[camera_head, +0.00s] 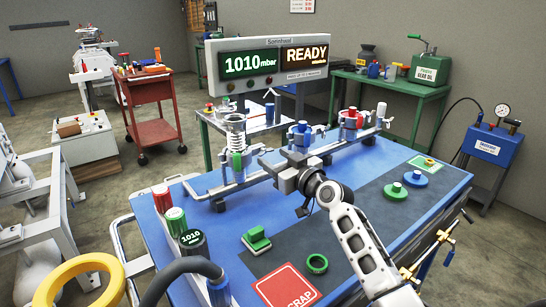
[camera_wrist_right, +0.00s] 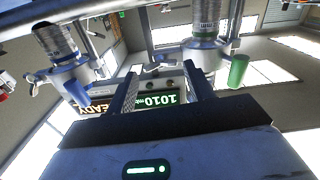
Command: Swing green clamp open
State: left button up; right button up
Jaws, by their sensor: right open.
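My right gripper (camera_head: 272,168) is in front of the row of fittings, apart from the green clamp. Its two fingers stand apart in the right wrist view (camera_wrist_right: 163,88), with nothing seen between them. Whether the clamp is latched is too small to tell. My left gripper is out of view.
A fitting with a blue grip (camera_head: 301,134) and one with red parts (camera_head: 350,121) stand further right on the rail. A display (camera_head: 270,62) reads 1010 mbar, READY. The blue bench (camera_head: 430,200) holds a green block (camera_head: 256,240), a green ring (camera_head: 317,263) and a red scrap mat (camera_head: 286,287).

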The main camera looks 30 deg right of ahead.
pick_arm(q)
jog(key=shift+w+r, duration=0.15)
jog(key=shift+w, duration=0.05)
pick_arm(e)
jog(key=shift+w+a, duration=0.1)
jog(key=shift+w, duration=0.8)
jog(key=c, duration=1.1)
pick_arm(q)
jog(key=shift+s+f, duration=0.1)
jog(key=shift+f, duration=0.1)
pick_arm(e)
jog(key=shift+f, duration=0.1)
pick_arm(q)
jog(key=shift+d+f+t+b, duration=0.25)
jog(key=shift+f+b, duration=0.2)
jog(key=shift+b, duration=1.3)
pick_arm(e)
jog(key=shift+n, duration=3.8)
